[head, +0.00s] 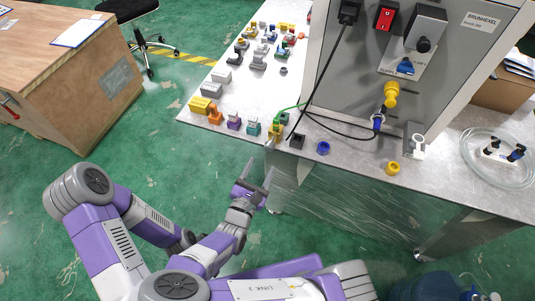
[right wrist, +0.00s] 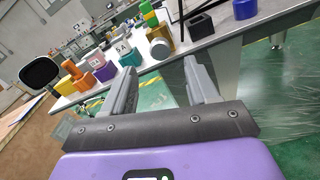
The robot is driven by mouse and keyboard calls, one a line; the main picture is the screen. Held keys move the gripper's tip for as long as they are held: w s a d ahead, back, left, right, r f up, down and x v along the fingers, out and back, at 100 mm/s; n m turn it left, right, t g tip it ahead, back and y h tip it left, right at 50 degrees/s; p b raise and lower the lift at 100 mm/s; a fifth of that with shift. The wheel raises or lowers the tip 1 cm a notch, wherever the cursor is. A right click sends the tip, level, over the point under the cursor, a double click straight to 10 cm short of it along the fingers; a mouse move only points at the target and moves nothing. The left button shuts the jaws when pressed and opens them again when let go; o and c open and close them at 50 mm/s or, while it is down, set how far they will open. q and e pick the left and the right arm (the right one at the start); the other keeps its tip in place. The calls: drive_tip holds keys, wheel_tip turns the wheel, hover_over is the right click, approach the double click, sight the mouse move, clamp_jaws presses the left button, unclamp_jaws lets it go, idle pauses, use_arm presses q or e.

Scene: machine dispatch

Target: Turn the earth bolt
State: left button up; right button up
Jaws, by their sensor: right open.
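Which part is the earth bolt is not clear. My right gripper (head: 256,174) is open and empty, in front of and below the edge.
Coloured blocks (head: 233,121) and connectors stand left along the table (head: 340,150). A wooden crate (head: 75,80) stands at left. Green floor lies between.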

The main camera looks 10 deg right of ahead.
sight(268, 149)
drive_tip(key=b+x, duration=0.2)
drive_tip(key=x, duration=0.4)
drive_tip(key=shift+f, duration=0.1)
drive_tip(key=shift+w+d+b, duration=0.4)
drive_tip(key=shift+w, duration=0.15)
